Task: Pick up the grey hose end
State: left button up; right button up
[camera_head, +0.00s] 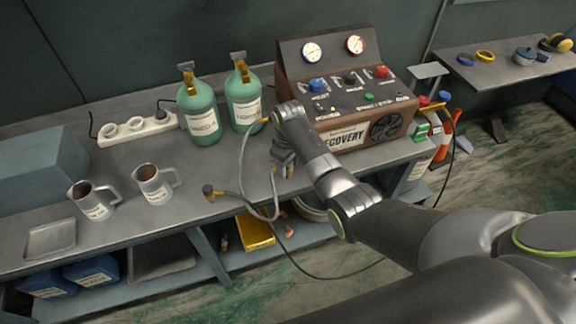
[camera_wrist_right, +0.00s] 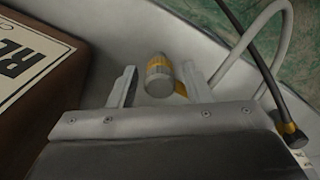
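My right gripper (camera_head: 283,165) is over the bench front, just left of the recovery machine (camera_head: 345,95). In the right wrist view, its two fingers (camera_wrist_right: 160,86) are spread apart. A grey hose end with a yellow band (camera_wrist_right: 160,75) lies between or just beyond the fingers; I see no finger closed on it. In the head view the gripper mostly hides this end, and the grey hose (camera_head: 243,170) loops down past the bench edge. It also shows in the right wrist view (camera_wrist_right: 285,25). My left gripper is not in view.
A black hose end (camera_head: 208,190) lies on the bench to the left. Two green bottles (camera_head: 200,115) (camera_head: 243,100) stand behind the gripper. Two metal jugs (camera_head: 92,203) (camera_head: 153,184) and a power strip (camera_head: 135,127) are further left. The bench between jugs and bottles is fairly clear.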

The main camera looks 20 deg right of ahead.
jog(key=c, duration=0.8)
